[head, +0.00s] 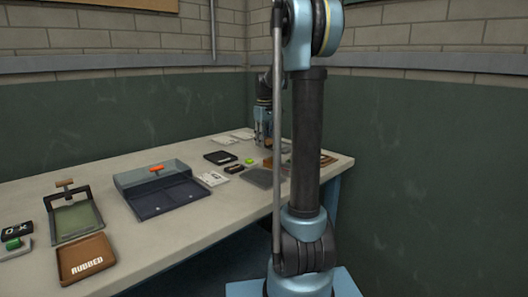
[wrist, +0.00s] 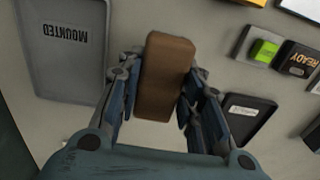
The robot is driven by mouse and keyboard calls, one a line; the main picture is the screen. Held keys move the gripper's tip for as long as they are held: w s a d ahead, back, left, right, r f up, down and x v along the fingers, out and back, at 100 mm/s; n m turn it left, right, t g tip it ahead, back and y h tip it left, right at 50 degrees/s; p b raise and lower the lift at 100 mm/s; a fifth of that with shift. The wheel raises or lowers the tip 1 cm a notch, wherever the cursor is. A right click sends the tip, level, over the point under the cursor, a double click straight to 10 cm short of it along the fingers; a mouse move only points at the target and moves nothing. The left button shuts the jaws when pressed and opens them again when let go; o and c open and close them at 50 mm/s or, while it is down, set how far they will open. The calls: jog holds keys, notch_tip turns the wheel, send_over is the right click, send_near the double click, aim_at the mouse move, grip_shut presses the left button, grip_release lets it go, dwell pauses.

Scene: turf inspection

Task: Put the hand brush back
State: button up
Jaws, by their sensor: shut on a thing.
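The hand brush, a brown block with rounded ends (wrist: 165,80), stands out in the wrist view between my two fingers. My gripper (wrist: 163,92) is shut on it, one finger at each long side. Its bristles are not visible from here. In the head view my gripper (head: 263,138) is low over the far right part of the bench, partly behind my own arm. I cannot tell the brush clearly there. How far the brush is above the bench is unclear.
A grey tray marked MOUNTED (wrist: 62,70) lies left of the brush in the wrist view. A green button (wrist: 264,51), a READY block (wrist: 296,62) and a dark labelled tray (wrist: 242,118) lie right. Farther left along the bench stand a blue bin (head: 160,203) and a RUBBED tray (head: 88,248).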

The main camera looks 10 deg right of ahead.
aim_at(264, 155)
jog(key=shift+s+f, duration=0.1)
jog(key=shift+f, duration=2.05)
jog(key=o, duration=1)
jog(key=shift+o, duration=0.2)
notch_tip(264, 155, up, 12)
jog(key=shift+r, duration=0.1)
